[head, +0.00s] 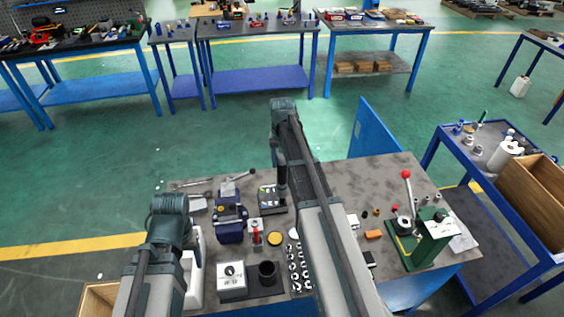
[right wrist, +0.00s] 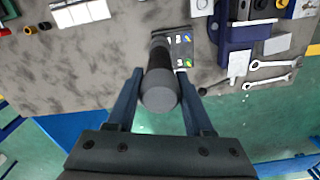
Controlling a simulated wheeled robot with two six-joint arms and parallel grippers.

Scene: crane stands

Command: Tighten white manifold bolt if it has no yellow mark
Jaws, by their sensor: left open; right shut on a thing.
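A dark block with small coloured spots, likely the manifold (head: 267,200), lies on the workbench just left of the tool in the head view. In the right wrist view the manifold (right wrist: 184,46) shows white, yellow, green and blue spots. They are too small to tell the white bolt or any yellow mark on it. My right gripper (right wrist: 160,88) is shut on a black cylindrical tool (right wrist: 160,92) that points down at the bench. The tool (head: 283,182) partly covers the manifold. My left arm shows at lower left in the head view, but its fingers are hidden.
A blue vise (head: 230,222) stands left of the manifold. Wrenches (right wrist: 270,72) lie beyond it. A yellow disc (head: 275,238), several sockets (head: 296,268) and a black cup (head: 267,272) stand nearer. A green press with a red-knobbed lever (head: 432,240) stands at the right.

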